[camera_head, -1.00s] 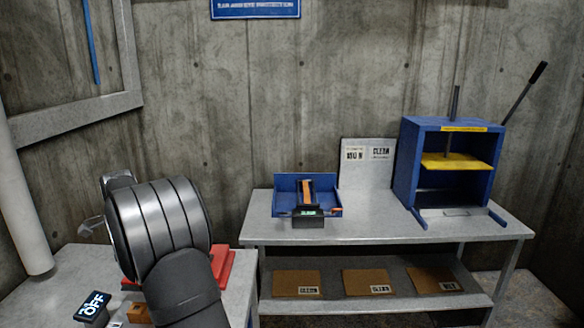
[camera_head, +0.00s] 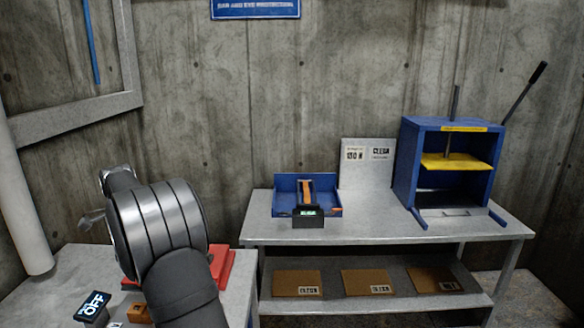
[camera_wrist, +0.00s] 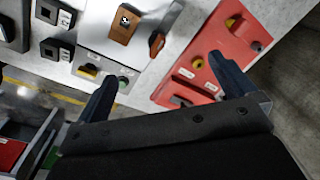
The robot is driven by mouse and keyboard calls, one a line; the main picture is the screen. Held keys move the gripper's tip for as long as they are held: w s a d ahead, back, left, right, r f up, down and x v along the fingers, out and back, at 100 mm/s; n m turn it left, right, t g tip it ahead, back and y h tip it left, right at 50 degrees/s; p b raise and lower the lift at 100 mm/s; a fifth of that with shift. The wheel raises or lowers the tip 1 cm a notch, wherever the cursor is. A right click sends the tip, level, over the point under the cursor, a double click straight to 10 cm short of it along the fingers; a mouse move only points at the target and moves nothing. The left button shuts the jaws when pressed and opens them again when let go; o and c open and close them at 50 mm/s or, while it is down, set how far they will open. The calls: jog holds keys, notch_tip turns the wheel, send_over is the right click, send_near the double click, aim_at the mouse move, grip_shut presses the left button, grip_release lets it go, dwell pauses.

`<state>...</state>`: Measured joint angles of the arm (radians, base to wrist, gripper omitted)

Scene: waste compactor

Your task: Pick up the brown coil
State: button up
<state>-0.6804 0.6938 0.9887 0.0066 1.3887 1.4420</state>
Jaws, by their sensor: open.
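A small brown block (camera_wrist: 125,25) with a dark round mark lies on a light grey panel near the top of the wrist view. A second brown piece (camera_wrist: 157,43) with a dark part sits just right of it. I cannot tell for sure which of these is the brown coil. In the head view a small orange-brown block (camera_head: 138,313) shows on the left table, partly hidden by my arm. My gripper (camera_wrist: 163,68) is open and empty, its two dark blue fingers wide apart. The brown pieces appear beyond the fingertips, apart from them. In the head view my arm mostly hides the gripper.
A red panel (camera_wrist: 205,62) lies right of the grey one, beneath the right finger. Black boxes (camera_wrist: 52,48) are at the left. A device reading OFF (camera_head: 94,305) stands on the left table. A blue press (camera_head: 405,165) and blue tray (camera_head: 285,183) stand on the other table.

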jog(key=c, duration=1.2)
jog(key=shift+o, duration=0.2)
jog(key=s+d+r+n, duration=0.1)
jog(key=s+n, duration=0.2)
jog(key=n, duration=1)
jog(key=s+r+n, duration=0.2)
jog(key=s+n, duration=0.1)
jog(key=n, duration=1.1)
jog(key=shift+g+h, duration=0.3)
jog(key=f, duration=1.7)
jog(key=shift+w+d+f, duration=0.1)
jog(key=shift+d+f, duration=0.1)
jog(key=shift+f, duration=0.05)
